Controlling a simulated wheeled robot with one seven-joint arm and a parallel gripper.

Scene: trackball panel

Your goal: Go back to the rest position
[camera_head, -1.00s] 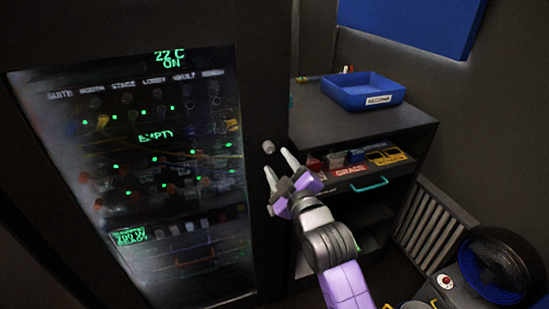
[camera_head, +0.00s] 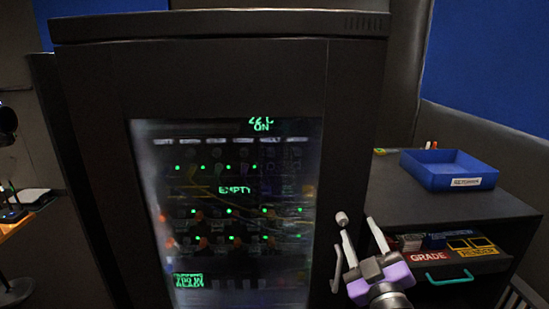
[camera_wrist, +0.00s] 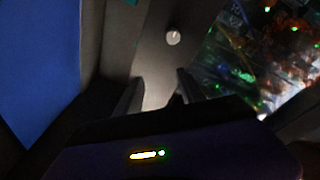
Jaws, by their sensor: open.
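My gripper (camera_head: 361,238) is in front of the right edge of a tall dark cabinet (camera_head: 350,100) in the head view. Its two pale fingers point up and are spread apart, with nothing between them. A small round knob (camera_head: 342,218) on the cabinet frame shows just above the left fingertip. In the wrist view the knob (camera_wrist: 173,38) sits beyond the two dark fingers (camera_wrist: 157,88), apart from them. A curved light handle (camera_head: 337,268) shows left of the gripper. The cabinet's glass door (camera_head: 225,215) looks closed, with green lights and the word EMPTY.
A blue tray (camera_head: 449,184) rests on a dark side unit (camera_head: 400,210) at the right. A blue wall panel (camera_head: 490,60) hangs behind. A lamp and desk show at far left.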

